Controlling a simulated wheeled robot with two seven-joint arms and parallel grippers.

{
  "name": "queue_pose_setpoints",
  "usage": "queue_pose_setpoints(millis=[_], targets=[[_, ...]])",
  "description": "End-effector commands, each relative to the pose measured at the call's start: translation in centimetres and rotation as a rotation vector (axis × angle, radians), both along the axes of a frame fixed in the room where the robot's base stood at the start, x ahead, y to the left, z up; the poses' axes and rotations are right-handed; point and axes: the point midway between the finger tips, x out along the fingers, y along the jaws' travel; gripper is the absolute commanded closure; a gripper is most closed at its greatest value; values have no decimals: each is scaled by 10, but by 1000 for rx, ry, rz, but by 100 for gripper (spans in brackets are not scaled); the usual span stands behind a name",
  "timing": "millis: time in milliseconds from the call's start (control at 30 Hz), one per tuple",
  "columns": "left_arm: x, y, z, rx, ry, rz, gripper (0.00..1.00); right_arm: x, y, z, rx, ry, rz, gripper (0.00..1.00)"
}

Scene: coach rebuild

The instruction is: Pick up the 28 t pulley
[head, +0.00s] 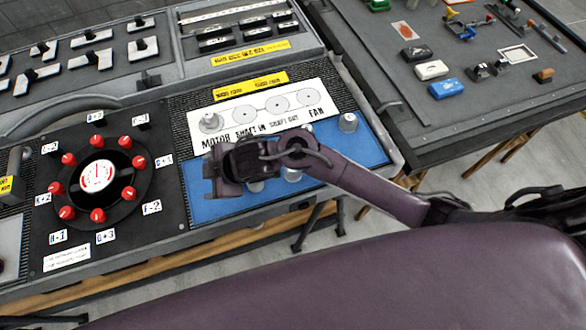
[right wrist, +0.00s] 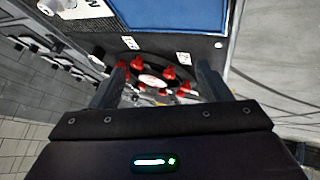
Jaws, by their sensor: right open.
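Several grey metal pulleys stand at a blue mat (head: 205,208). One pulley (head: 348,121) is upright at the mat's right end, and another pulley (head: 292,173) is partly behind my right arm. A further pulley (head: 255,186) is mostly hidden by my right gripper (head: 211,168). One pulley (head: 210,122) sits at the MOTOR mark on the white board (head: 262,112). I cannot read tooth counts, so I cannot tell which is 28 t. In the right wrist view my right gripper (right wrist: 160,76) is open and empty, with the dial panel beyond its fingers. My left gripper is not in view.
A black dial panel (head: 142,193) with red knobs lies left of the mat. Switch panels (head: 88,55) stand behind. A grey table (head: 440,125) with small coloured parts is at the right, across a gap. A purple rounded surface fills the front.

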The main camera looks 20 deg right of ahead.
Motion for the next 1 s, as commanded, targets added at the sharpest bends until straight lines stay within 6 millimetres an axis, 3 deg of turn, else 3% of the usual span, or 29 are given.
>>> queue_pose_setpoints(millis=[67, 167, 300, 433, 500, 600, 700, 1000], targets=[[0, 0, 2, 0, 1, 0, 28, 1, 1, -5, -83, -31, 161, 29], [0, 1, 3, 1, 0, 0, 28, 0, -16, -20, -203, -19, 334, 29], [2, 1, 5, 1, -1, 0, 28, 8, -74, -35, -404, 56, 496, 29], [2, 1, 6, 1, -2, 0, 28, 19, -138, -34, -560, 155, 552, 29], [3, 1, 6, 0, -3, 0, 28, 23, -164, -30, -619, 200, 560, 29], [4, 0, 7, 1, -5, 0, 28, 26, -189, -26, -668, 245, 558, 29], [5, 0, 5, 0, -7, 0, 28, 26, -198, -28, -686, 265, 558, 29], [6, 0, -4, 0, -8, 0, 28, 23, -199, -58, -684, 266, 559, 29]])
